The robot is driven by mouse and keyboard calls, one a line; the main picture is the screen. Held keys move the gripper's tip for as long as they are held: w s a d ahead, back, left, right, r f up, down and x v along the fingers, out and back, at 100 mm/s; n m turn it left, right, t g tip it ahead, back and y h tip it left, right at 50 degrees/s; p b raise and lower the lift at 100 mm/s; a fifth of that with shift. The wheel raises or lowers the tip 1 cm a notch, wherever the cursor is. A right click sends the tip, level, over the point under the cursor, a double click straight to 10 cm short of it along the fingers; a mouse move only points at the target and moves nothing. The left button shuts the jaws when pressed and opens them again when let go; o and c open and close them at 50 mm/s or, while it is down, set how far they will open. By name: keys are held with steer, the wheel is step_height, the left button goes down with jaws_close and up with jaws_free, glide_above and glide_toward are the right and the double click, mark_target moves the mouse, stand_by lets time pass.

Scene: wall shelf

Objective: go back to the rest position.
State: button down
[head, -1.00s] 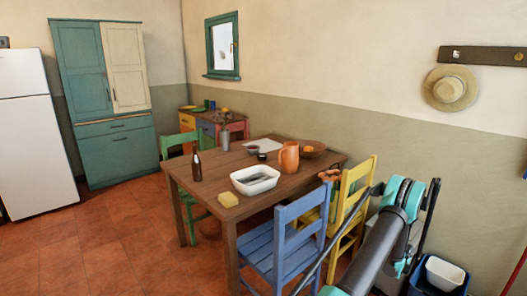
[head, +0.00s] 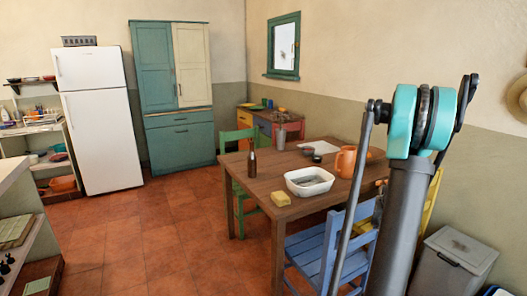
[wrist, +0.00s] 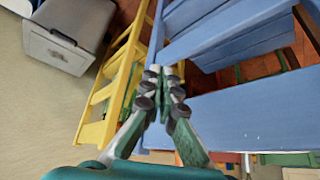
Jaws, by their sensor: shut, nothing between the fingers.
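My gripper (wrist: 164,75) shows in the wrist view with its fingertips together and nothing between them. It is in front of the blue chair (wrist: 240,120) and beside the yellow chair (wrist: 112,90); I cannot tell how far it is from them. In the head view my arm rises at the right, in front of the table and chairs, and the gripper itself is not visible there.
The wooden table (head: 262,180) holds a white basin (head: 309,188), a sponge (head: 280,198), a brown bottle (head: 252,163) and an orange jug (head: 345,161). The blue chair (head: 318,250) stands at its front. A grey bin (head: 455,262) is at right. Tiled floor (head: 150,235) at left is clear.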

steer(key=s+a+r+n+y, duration=0.1)
steer(key=s+a+r, duration=0.3)
steer(key=a, duration=0.5)
steer(key=s+a+r+n, duration=0.1)
steer(key=s+a+n, duration=0.1)
steer(key=s+a, duration=0.55)
steer(key=s+a+f+n+g+y, duration=0.1)
steer(key=s+a+f+n, duration=0.1)
steer(key=s+a, duration=1.1)
steer(key=shift+s+a+n+y, duration=0.3)
steer(key=shift+s+y, duration=0.1)
steer(key=shift+s, duration=0.65)
